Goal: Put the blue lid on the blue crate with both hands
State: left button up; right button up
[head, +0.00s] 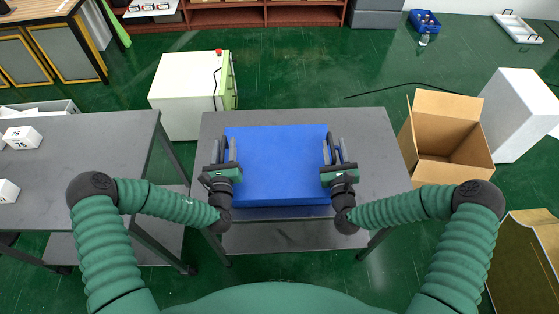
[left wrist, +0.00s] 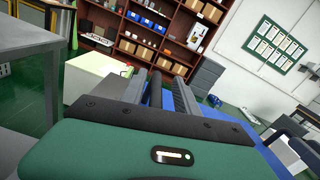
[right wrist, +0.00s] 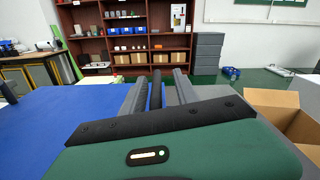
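A flat blue surface (head: 275,155), which looks like the blue lid, lies level on the grey table in the head view. A blue band along its near edge may be the crate's wall; I cannot tell the lid from the crate, and the crate's inside is hidden. My left gripper (head: 223,150) is at its left edge, and my right gripper (head: 337,150) is at its right edge. Each has its fingers apart, pointing away from me, with a dark bar between them. Blue shows between the fingers in the right wrist view (right wrist: 155,92). Contact with the edges is unclear.
The grey table (head: 370,135) has bare room right of the blue surface. An open cardboard box (head: 445,150) stands to its right. Another grey table (head: 85,150) with small white boxes is at left. A white cabinet (head: 180,95) stands behind.

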pick_arm(q)
jog(key=s, duration=0.7)
jog(key=s+d, duration=0.1)
jog(key=s, duration=0.3)
jog(key=shift+s, duration=0.25)
pick_arm(e)
jog(key=shift+d, duration=0.15)
pick_arm(q)
jog(key=shift+s+a, duration=0.1)
pick_arm(e)
jog(key=shift+s, duration=0.25)
jog(key=s, duration=0.7)
jog(key=s+d, duration=0.1)
jog(key=s, duration=0.3)
jog(key=shift+s+f, duration=0.1)
jog(key=shift+s, duration=0.15)
jog(key=shift+a, duration=0.1)
